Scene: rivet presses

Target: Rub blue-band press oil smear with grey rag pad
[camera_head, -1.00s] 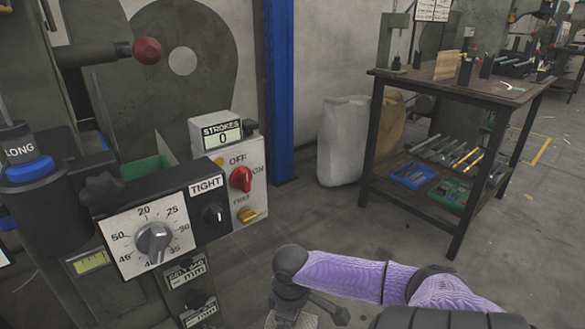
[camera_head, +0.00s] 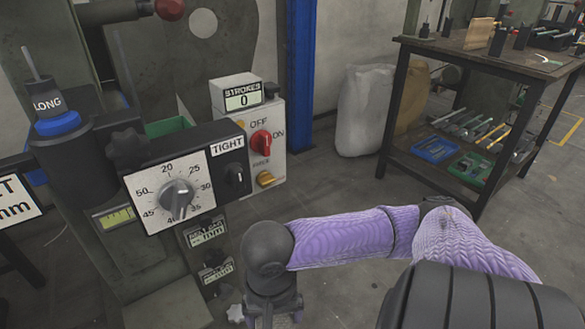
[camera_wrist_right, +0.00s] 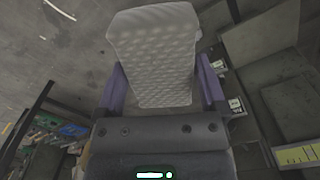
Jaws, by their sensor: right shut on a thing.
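The press (camera_head: 140,270) with a blue band (camera_head: 57,124) on its dark cylinder stands at the left of the head view. Its front has a dial (camera_head: 178,196), a TIGHT knob and a switch box. I cannot make out an oil smear in either view. The grey rag pad (camera_wrist_right: 152,50) is pale and quilted and fills the top middle of the wrist view. My right gripper (camera_wrist_right: 161,78) is shut on it, one purple finger on each side. In the head view my right gripper (camera_head: 272,308) is low in front of the press, its fingertips hidden. My left gripper is out of view.
A dark workbench (camera_head: 470,52) with tools and bins on its lower shelf stands at the right. A white sack (camera_head: 363,110) stands beside a blue post (camera_head: 300,60). Floor between press and bench is open. A red ball lever (camera_head: 170,8) juts out above.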

